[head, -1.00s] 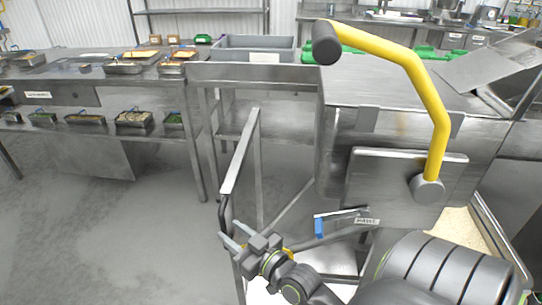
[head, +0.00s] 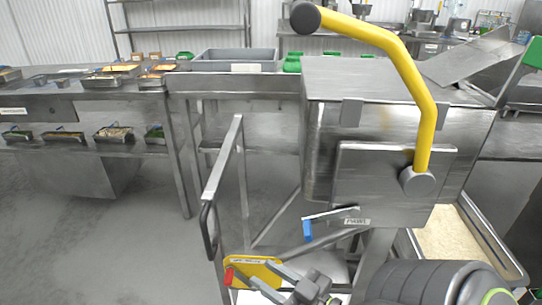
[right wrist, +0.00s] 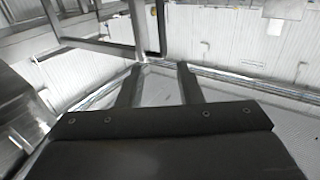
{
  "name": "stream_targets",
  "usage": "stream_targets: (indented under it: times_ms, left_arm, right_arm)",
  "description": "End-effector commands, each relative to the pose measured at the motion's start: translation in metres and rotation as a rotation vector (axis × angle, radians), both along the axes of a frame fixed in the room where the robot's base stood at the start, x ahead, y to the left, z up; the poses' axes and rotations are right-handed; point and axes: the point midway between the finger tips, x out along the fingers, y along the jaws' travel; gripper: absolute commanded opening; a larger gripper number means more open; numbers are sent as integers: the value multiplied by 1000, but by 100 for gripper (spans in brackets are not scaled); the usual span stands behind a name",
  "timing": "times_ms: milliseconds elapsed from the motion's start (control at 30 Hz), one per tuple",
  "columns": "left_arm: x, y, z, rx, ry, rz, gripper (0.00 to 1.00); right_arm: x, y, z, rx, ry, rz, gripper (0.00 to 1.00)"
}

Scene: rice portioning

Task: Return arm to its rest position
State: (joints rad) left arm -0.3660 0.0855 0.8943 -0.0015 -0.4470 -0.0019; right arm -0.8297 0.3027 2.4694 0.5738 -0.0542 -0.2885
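My right gripper (head: 268,279) is low in the head view, to the right of a yellow plate. In the right wrist view its two dark fingers (right wrist: 157,86) stand apart with nothing between them, over a pale ribbed surface. The gripper is open and empty. My right arm comes in from the lower right corner of the head view. My left gripper does not show in the head view.
A steel machine with a yellow handle (head: 400,70) stands close by. A blue-tipped lever (head: 307,231) sticks out below it. A tray of rice (head: 450,240) is at right. The yellow plate (head: 248,270) with a red end is near the gripper. Grey floor (head: 110,240) is clear at left.

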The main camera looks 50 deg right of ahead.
Motion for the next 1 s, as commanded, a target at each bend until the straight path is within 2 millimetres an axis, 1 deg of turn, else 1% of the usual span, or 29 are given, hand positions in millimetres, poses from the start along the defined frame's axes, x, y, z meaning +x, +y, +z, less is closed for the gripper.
stream_targets:
  times_ms: [200,567,667,767,833,867,900,967,1000]
  left_arm:
    - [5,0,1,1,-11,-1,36]
    - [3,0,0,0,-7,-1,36]
    - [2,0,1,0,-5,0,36]
    - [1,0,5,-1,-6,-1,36]
    - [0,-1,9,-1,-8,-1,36]
    - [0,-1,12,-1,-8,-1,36]
    - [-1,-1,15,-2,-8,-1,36]
    - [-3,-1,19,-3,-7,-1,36]
    - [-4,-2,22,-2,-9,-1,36]
  right_arm:
    - [-1,0,0,0,0,0,32]
    - [-1,0,0,0,0,0,32]
    - [0,-1,-4,-2,9,-3,32]
    - [4,-8,-22,-7,51,-19,32]
    - [8,-16,-46,-14,103,-38,32]
    - [10,-20,-58,-18,131,-48,32]
    - [12,-26,-77,-22,172,-62,32]
    - [13,-34,-106,-28,237,-83,32]
    - [12,-39,-126,-33,281,-96,32]
